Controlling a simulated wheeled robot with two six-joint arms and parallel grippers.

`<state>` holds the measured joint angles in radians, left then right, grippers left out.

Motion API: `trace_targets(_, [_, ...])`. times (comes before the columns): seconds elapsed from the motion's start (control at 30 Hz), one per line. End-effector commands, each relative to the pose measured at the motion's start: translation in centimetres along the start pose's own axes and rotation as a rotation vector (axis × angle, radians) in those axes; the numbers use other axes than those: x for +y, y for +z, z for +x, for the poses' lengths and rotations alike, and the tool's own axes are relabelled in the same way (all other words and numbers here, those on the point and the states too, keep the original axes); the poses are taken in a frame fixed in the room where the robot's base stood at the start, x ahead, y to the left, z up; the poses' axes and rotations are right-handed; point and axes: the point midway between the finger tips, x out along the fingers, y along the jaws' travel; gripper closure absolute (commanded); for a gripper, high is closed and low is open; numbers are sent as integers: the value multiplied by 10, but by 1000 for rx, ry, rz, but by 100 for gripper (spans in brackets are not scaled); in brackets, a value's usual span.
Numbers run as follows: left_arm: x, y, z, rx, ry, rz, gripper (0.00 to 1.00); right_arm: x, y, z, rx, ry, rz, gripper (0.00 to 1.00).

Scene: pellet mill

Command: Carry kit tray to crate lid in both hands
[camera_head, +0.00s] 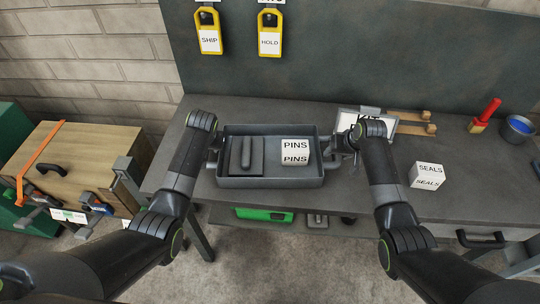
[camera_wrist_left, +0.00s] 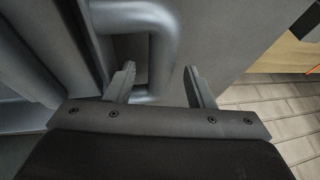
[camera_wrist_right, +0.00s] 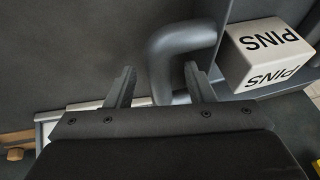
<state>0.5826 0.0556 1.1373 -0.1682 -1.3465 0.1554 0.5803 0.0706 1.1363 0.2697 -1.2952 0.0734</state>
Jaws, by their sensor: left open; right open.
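The grey kit tray (camera_head: 271,183) sits on the dark workbench. It holds a white PINS box (camera_head: 295,151) on its right side and a grey block with a rounded bar (camera_head: 246,155) on its left. My left gripper (camera_wrist_left: 158,88) is open, with its fingers on either side of the tray's left handle (camera_wrist_left: 163,50). My right gripper (camera_wrist_right: 160,88) is open, with its fingers on either side of the right handle (camera_wrist_right: 160,60). The PINS box also shows in the right wrist view (camera_wrist_right: 265,55). The wooden crate lid (camera_head: 75,160) with a dark handle is at the left, below bench height.
A white SEALS box (camera_head: 427,176) stands right of my right arm. A framed card (camera_head: 350,117) is behind the tray's right end. A red-handled tool (camera_head: 485,115) and a blue cup (camera_head: 517,128) are at the far right. SHIP (camera_head: 209,40) and HOLD (camera_head: 270,42) tags hang above.

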Motion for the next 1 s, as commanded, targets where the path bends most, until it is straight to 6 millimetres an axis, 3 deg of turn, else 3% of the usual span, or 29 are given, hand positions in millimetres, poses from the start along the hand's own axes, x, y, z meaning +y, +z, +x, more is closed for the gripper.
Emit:
trace_targets(0.2, [-1,0,15,-1,-1,-1,51,0,0,15,0,0,0,51])
trace_targets(0.6, [0,0,18,1,0,-1,51,0,0,18,0,0,-1,51])
trace_targets(1.0, [0,0,18,0,0,-1,100,0,0,18,0,0,0,100])
